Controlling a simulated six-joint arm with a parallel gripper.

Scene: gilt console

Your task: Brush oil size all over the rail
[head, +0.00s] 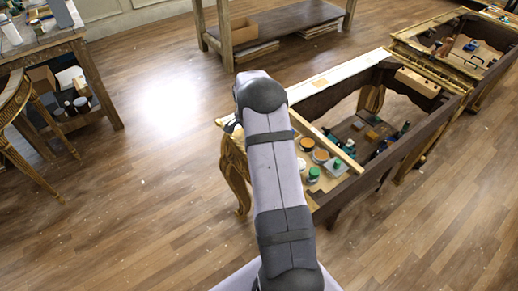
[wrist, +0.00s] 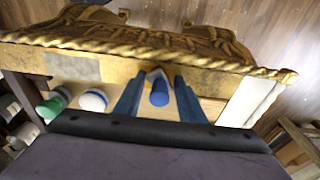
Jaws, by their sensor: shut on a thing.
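The gilt console frame (head: 232,170) stands right of centre in the head view, with a long pale rail (head: 345,72) along its far side. In the wrist view a carved gold rail with a twisted-rope edge (wrist: 90,45) crosses the top of the picture. My gripper (wrist: 158,78) has its two blue fingers closed around a blue-handled tool (wrist: 159,93), likely the brush. In the head view my arm hides the gripper and brush.
Jars stand inside the console frame, one green-lidded (head: 314,173) and an orange one (head: 321,156). A wooden strip (head: 325,143) crosses above them. A second console frame (head: 465,62) stands at the right, a workbench (head: 28,42) at the left. The floor between is clear.

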